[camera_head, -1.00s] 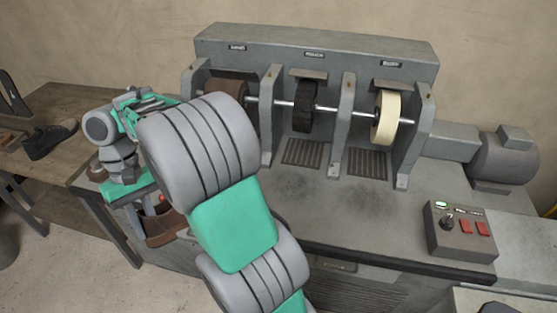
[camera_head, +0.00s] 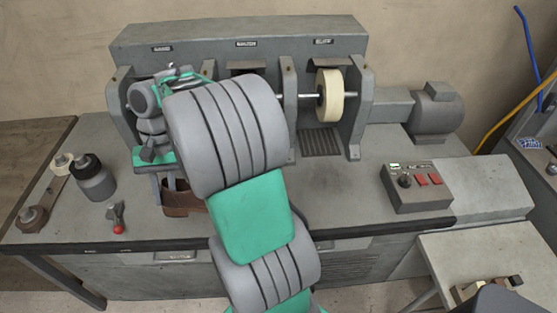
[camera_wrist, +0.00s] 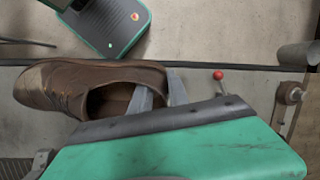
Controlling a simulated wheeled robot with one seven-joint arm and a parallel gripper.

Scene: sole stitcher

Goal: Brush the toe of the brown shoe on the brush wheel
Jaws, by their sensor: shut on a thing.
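The brown shoe (camera_head: 184,199) is low at the left of the grinding machine in the head view, partly hidden by my arm. In the wrist view the brown shoe (camera_wrist: 60,88) lies with its toe to the left and its opening to the right. My gripper (camera_wrist: 160,92) is shut on the shoe at its heel end, with a finger inside the opening. In the head view my gripper (camera_head: 170,184) points down over the bench. The dark brush wheel in the middle bay is hidden behind my arm now; its bay label (camera_head: 246,43) shows above.
The cream buffing wheel (camera_head: 330,95) is in the right bay. A control box (camera_head: 415,187) with red buttons sits front right. A dark bottle (camera_head: 93,178) and a red-knobbed lever (camera_head: 117,218) stand at the left. Bench room is clear between machine and control box.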

